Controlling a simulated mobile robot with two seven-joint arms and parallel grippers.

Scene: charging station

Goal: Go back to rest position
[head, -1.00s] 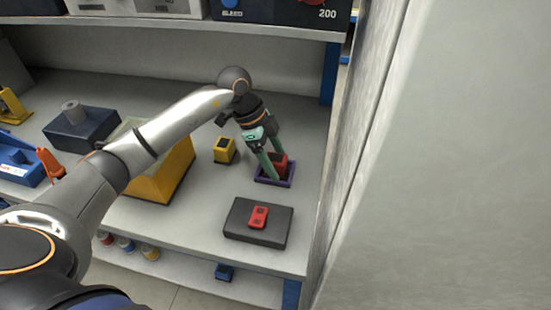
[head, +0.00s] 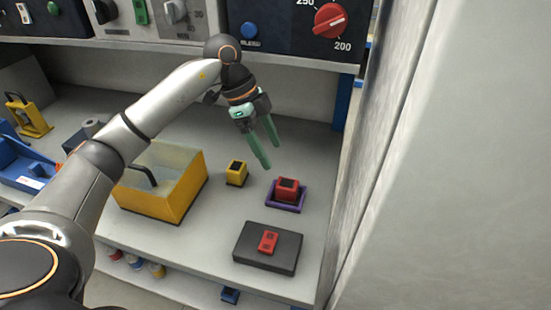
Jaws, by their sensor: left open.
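My left gripper (head: 264,152) is open and empty, with its green fingers pointing down above the shelf. It is up and to the left of a red block (head: 287,188) with a dark top. The red block sits in a small purple tray (head: 300,203). The gripper is apart from both. My left arm reaches in from the left across the shelf. My right gripper does not show.
A yellow block (head: 236,173) and a yellow bin (head: 150,207) stand left of the tray. A black pad (head: 257,259) with a red device (head: 268,241) lies in front. Control panels (head: 290,27) hang above, and a grey wall (head: 460,170) closes the right side.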

